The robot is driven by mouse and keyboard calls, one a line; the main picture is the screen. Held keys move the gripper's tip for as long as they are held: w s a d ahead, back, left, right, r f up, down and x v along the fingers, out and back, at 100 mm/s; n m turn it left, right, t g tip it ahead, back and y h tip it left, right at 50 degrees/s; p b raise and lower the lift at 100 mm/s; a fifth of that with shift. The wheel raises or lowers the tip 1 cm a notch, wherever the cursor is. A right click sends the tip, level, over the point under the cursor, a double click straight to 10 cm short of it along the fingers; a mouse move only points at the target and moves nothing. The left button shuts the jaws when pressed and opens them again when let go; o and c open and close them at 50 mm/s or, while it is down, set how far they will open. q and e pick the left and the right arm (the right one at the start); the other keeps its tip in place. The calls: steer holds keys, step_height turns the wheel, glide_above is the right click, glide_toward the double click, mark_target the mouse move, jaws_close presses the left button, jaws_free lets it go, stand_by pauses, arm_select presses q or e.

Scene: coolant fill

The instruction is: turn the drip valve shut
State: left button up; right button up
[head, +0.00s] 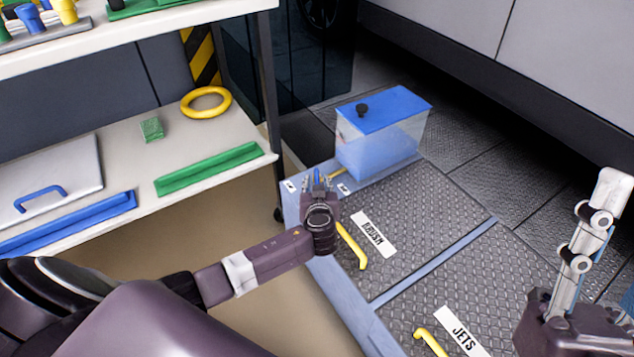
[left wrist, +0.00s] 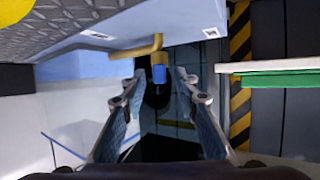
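The drip valve is a brass pipe (head: 337,174) at the foot of the clear coolant tank (head: 381,145), with a small blue handle. In the left wrist view the brass pipe (left wrist: 140,51) bends down to the blue handle (left wrist: 159,74). My left gripper (head: 317,180) is at the valve; in the left wrist view its two fingers (left wrist: 158,92) are spread, with the handle seen in the gap between their tips and no clear contact. My right gripper (head: 597,225) is at the right edge, far from the valve; its finger opening cannot be made out.
The tank has a blue lid with a black cap (head: 362,110) and stands on a blue-edged platform with tread-plate hatches (head: 425,210) and yellow handles (head: 351,245). A shelf (head: 240,172) with a yellow ring (head: 206,103) and a green bar (head: 208,169) stands left of my left gripper.

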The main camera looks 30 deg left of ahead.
arm_select(q)
jaws_close()
